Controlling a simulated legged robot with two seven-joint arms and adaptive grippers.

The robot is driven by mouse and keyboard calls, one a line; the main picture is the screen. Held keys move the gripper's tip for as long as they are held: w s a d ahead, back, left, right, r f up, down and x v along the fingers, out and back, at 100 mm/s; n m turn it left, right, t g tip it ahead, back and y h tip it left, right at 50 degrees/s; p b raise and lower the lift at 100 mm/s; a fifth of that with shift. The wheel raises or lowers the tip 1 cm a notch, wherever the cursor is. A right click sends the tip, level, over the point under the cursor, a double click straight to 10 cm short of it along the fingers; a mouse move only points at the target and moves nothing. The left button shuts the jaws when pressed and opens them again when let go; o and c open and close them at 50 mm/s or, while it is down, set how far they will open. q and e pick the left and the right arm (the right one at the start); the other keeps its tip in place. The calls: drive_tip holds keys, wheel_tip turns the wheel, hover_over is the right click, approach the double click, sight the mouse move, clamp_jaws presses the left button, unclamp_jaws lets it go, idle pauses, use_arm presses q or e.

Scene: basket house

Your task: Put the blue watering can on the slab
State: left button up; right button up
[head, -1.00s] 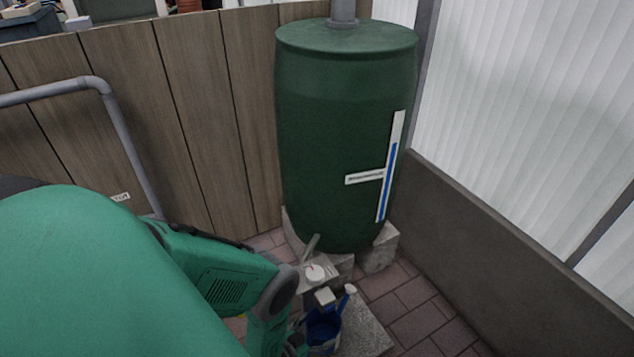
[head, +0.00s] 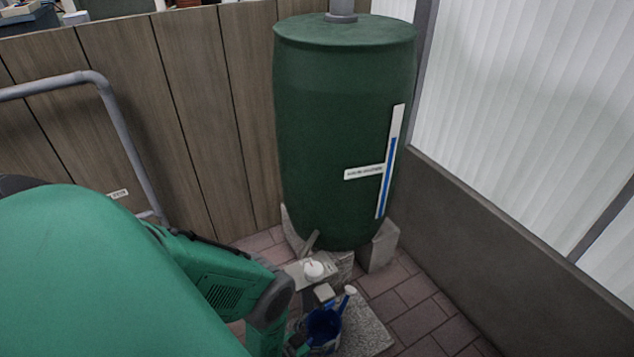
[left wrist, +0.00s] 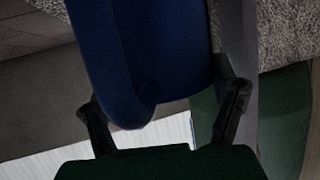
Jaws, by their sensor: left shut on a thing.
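The blue watering can (head: 325,327), with a pale spout head, is low in the head view, in front of the green barrel. My left gripper (left wrist: 164,112) is shut on the can, whose blue body (left wrist: 150,50) fills the space between the two dark fingers in the left wrist view. In the head view the fingers are mostly hidden by my green arm and the can. The grey speckled slab (head: 368,333) lies on the paving; the can overlaps its left part in the picture. I cannot tell whether the can touches it. My right gripper is out of view.
The green barrel (head: 343,130) stands on grey blocks (head: 379,248) behind the can. A wooden fence (head: 190,120) and a low grey wall (head: 500,240) close the corner. Paving right of the slab is clear.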

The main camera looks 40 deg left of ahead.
use_arm(q)
drive_tip(key=o, duration=1.6)
drive_tip(key=shift+f, duration=0.1)
drive_tip(key=v, duration=1.2)
